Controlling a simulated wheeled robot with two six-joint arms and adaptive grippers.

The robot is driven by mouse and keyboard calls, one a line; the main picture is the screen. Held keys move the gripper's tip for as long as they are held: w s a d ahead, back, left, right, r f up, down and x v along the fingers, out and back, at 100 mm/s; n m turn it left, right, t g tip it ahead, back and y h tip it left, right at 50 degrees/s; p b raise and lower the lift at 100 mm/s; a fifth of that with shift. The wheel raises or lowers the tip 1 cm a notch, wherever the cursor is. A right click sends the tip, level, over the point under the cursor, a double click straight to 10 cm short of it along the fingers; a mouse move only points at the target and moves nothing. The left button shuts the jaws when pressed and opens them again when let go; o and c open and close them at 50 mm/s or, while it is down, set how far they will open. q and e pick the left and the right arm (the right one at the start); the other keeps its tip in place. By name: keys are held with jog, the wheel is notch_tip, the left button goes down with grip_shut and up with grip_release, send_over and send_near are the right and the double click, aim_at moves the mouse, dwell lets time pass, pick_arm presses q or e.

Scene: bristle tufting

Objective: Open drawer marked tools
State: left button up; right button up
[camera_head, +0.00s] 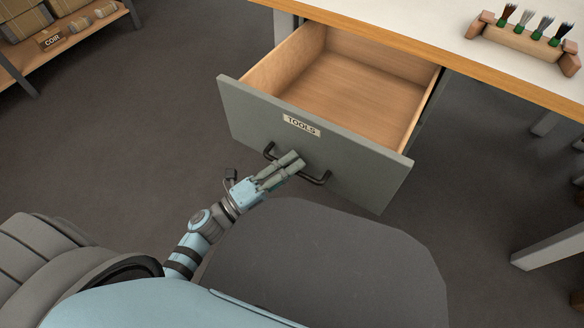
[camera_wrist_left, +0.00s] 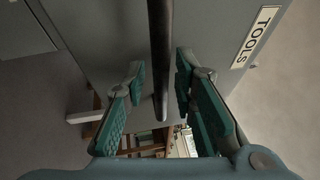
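The grey-fronted drawer (camera_head: 320,150) with a wooden inside stands pulled far out from under the workbench, and it is empty. Its label (camera_head: 301,125) reads TOOLS; the label (camera_wrist_left: 255,37) also shows in the left wrist view. My left gripper (camera_head: 294,160) is at the dark bar handle (camera_head: 316,180) on the drawer front. In the left wrist view the handle bar (camera_wrist_left: 160,60) runs between the two green-padded fingers (camera_wrist_left: 161,85), with a small gap on each side. The fingers are apart, not clamped on the bar. My right gripper is out of view.
The white workbench top (camera_head: 420,18) has a wooden edge and carries a wooden rack (camera_head: 522,40) holding several brushes. A wooden shelf (camera_head: 75,42) with bundles and a COIR label stands at the upper left. The floor (camera_head: 130,140) left of the drawer is clear.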

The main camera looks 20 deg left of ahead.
pick_arm(q)
jog(key=shift+s, duration=0.15)
jog(key=v, duration=1.1)
jog(key=shift+s+a, duration=0.25)
jog(key=shift+a, duration=0.05)
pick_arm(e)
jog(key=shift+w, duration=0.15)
pick_arm(q)
jog(key=shift+f, duration=0.1)
